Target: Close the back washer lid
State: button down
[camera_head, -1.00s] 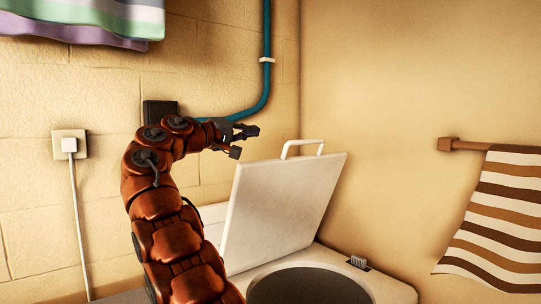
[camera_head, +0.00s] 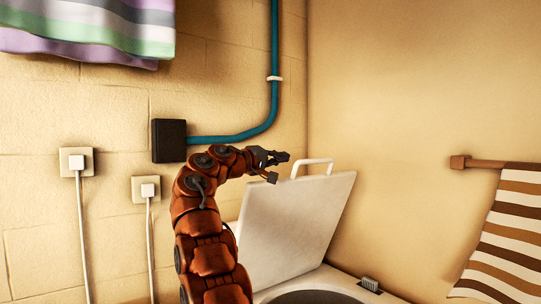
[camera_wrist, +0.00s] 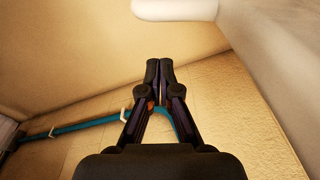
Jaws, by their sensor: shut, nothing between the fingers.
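The white washer lid (camera_head: 294,225) stands open, tilted up above the round washer opening (camera_head: 315,297), which the bottom edge of the head view cuts off. Its white handle (camera_head: 313,163) is on the top edge. My gripper (camera_head: 280,166) is just left of the handle and the lid's upper left corner; I cannot tell whether they touch. In the wrist view my gripper (camera_wrist: 159,68) has its fingertips together with nothing between them. There the handle (camera_wrist: 175,9) is at the top, ahead of the fingers, and the pale lid surface (camera_wrist: 280,50) is at right.
A teal pipe (camera_head: 274,98) runs along the wall to a black box (camera_head: 168,141) behind my arm. Two sockets with cords (camera_head: 76,162) are at left. A striped towel (camera_head: 510,235) hangs at right, and another cloth (camera_head: 90,30) at upper left.

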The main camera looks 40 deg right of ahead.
aim_at(287, 178)
jog(key=shift+s+f+b, duration=0.2)
jog(key=shift+s+b, duration=0.3)
jog(key=shift+b, duration=0.05)
jog(key=shift+s+a+f+b, duration=0.2)
jog(key=shift+s+b, duration=0.05)
jog(key=shift+s, duration=0.35)
jog(key=shift+s+a+f+b, duration=0.15)
jog(key=shift+s+a+b, duration=0.05)
jog(key=shift+s, duration=0.35)
jog(key=shift+s+f, duration=0.1)
jog(key=shift+a+f, duration=0.1)
